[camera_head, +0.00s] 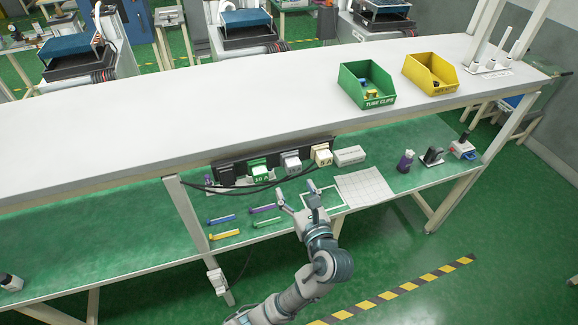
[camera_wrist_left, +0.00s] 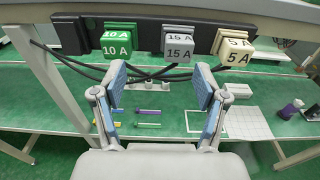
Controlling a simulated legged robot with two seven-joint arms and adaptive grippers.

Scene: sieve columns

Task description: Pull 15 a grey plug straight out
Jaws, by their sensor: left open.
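The grey plug (camera_head: 291,163) sits in a black socket strip (camera_head: 226,174) under the front edge of the white upper bench, between a green plug (camera_head: 259,169) and a cream plug (camera_head: 323,155). In the left wrist view the grey plug (camera_wrist_left: 179,47) reads 15 A, the green plug (camera_wrist_left: 119,39) 10 A and the cream plug (camera_wrist_left: 237,50) 5 A. My left gripper (camera_head: 294,194) is open and empty, below and in front of the strip. In the left wrist view its fingers (camera_wrist_left: 160,90) stand apart, with the grey plug above and between them. My right gripper does not show.
Black cables (camera_wrist_left: 150,72) hang below the plugs. A white box (camera_head: 349,156) stands right of the cream plug. Several coloured sticks (camera_head: 224,234) lie on the green lower shelf. Green (camera_head: 366,85) and yellow (camera_head: 430,75) bins stand on the white upper bench (camera_head: 200,85).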

